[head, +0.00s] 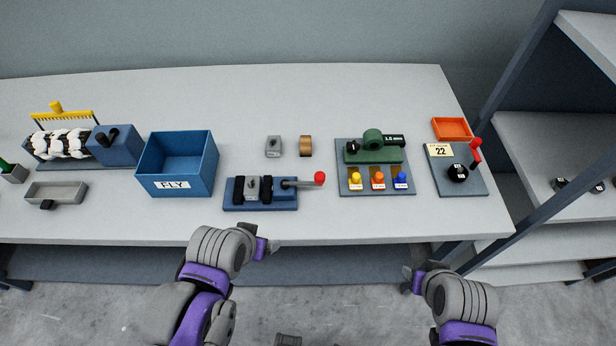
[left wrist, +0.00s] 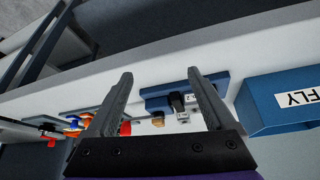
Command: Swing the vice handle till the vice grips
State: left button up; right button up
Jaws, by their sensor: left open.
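The vice (head: 283,200) is a blue block near the table's front edge, with two black jaws and a grey piece between them. I cannot tell whether the jaws touch the piece. The vice handle (head: 300,184) is a grey lever pointing right, ending in a red knob (head: 319,178). My left gripper (head: 265,248) is in front of the table edge, below the vice and apart from it. In the left wrist view its two fingers are spread and empty, with the vice (left wrist: 155,103) beyond them. My right gripper (head: 411,279) is in front of the table, away from the vice; its fingers are unclear.
A blue FLY box (head: 178,163) stands left of the vice. A board (head: 345,184) with coloured knobs and a green device lies to the right, near the red knob. A grey block (head: 273,147) and a wooden roll (head: 306,146) stand behind. Shelves (head: 560,135) are at the right.

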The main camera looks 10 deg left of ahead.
pick_arm(q)
jog(key=shift+g, duration=0.4)
jog(key=w+d+r, duration=0.1)
jog(key=w+r, duration=0.1)
jog(key=w, duration=0.1)
jog(key=w+d+r+b, duration=0.1)
jog(key=w+r, duration=0.2)
jog(key=w, duration=0.1)
jog(key=w+d+r, duration=0.1)
jog(key=w+r, duration=0.1)
jog(key=w, duration=0.1)
jog(key=shift+w+d+r, duration=0.3)
jog(key=shift+w, duration=0.1)
jog(key=c, duration=1)
jog(key=shift+g, duration=0.4)
jog(key=w+d+r, duration=0.1)
jog(key=w+d, duration=0.1)
jog(key=w, duration=0.1)
jog(key=w+d+r+b, duration=0.1)
jog(key=w+d+r, duration=0.1)
jog(key=w, duration=0.2)
jog(key=w+d+r, duration=0.2)
jog(key=w, duration=0.2)
jog(key=shift+d+b, duration=0.1)
jog(key=shift+b, duration=0.25)
grip_shut()
notch_tip(320, 180, down, 9)
jog(key=shift+s+f, duration=0.2)
jog(key=shift+s, duration=0.05)
